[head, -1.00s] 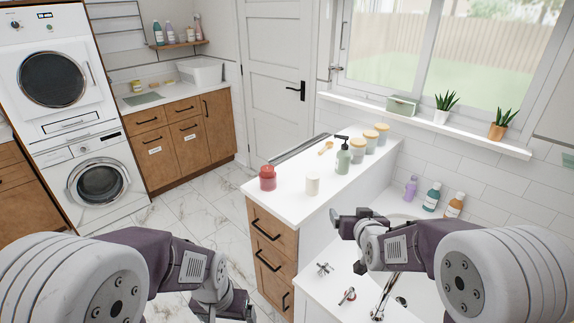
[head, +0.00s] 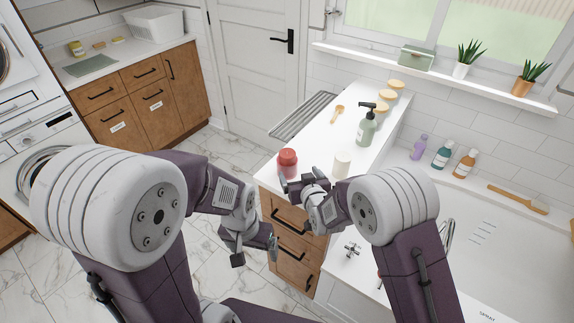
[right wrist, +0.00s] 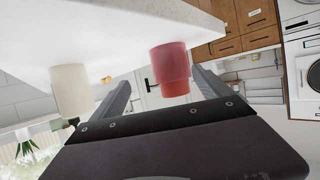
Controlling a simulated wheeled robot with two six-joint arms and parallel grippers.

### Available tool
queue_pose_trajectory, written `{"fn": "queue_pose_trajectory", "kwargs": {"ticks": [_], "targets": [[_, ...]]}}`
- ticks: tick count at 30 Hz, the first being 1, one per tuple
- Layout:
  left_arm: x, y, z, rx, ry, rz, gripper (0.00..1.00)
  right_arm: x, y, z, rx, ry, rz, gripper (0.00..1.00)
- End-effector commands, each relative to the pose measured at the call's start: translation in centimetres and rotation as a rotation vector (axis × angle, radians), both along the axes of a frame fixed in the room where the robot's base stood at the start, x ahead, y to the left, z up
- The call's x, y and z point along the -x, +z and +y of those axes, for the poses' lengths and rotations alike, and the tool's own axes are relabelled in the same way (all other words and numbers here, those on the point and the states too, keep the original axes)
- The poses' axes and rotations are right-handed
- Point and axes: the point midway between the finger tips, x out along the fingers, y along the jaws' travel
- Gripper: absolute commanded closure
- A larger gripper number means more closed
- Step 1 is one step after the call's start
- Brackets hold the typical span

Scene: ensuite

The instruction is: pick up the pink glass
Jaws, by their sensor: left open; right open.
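The pink glass (head: 287,163), a reddish-pink cup, stands upright at the near left corner of the white countertop. My right gripper (head: 302,180) is open and empty at the counter's near edge, just in front of the glass. In the right wrist view, which looks upside down, the pink glass (right wrist: 170,68) shows beyond and between the two spread fingers, apart from them. My left gripper (head: 255,252) is open and empty, low in front of the wooden drawers, below the countertop.
A cream cup (head: 341,164) stands close to the right of the glass, also in the right wrist view (right wrist: 70,90). Behind are a green soap pump (head: 366,128), a wooden spoon (head: 338,113) and several lidded jars (head: 388,98). A sink basin lies right. Counter left of the spoon is clear.

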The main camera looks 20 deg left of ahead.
Motion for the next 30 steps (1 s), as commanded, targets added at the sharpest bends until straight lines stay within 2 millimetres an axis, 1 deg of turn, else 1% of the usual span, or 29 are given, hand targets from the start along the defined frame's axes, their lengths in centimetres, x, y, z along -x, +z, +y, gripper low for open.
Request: {"fn": "queue_pose_trajectory", "kwargs": {"ticks": [3, 7, 13, 15, 20, 25, 27, 30], "targets": [[0.0, 0.1, 0.0, 0.0, 0.0, 0.0, 0.12, 0.9, -0.5, 1.1, 0.006, 0.025, 0.008, 0.11], [0.0, 0.1, 0.0, 0.0, 0.0, 0.0, 0.12, 1.0, -0.5, 1.5, 0.006, 0.031, 0.007, 0.11], [0.0, 0.6, 0.0, 0.0, 0.0, 0.0, 0.12, -1.4, -1.5, 2.7, 0.006, 0.03, 0.007, 0.11], [0.0, 0.7, 0.0, 0.0, 0.0, 0.0, 0.12, -1.9, -1.8, 3.0, 0.006, 0.03, 0.008, 0.11], [0.0, 0.8, 0.0, 0.0, 0.0, 0.0, 0.12, -2.4, -2.0, 3.3, 0.005, 0.03, 0.007, 0.11], [0.0, 1.5, 0.0, 0.0, 0.0, 0.0, 0.12, -4.5, -2.9, 4.6, 0.005, 0.028, 0.009, 0.11], [0.0, 1.5, 0.0, 0.0, 0.0, 0.0, 0.12, -5.3, -3.4, 5.1, 0.005, 0.028, 0.008, 0.11], [0.0, 1.5, 0.0, 0.0, 0.0, 0.0, 0.12, -6.0, -3.8, 5.5, 0.005, 0.029, 0.007, 0.11]]}}
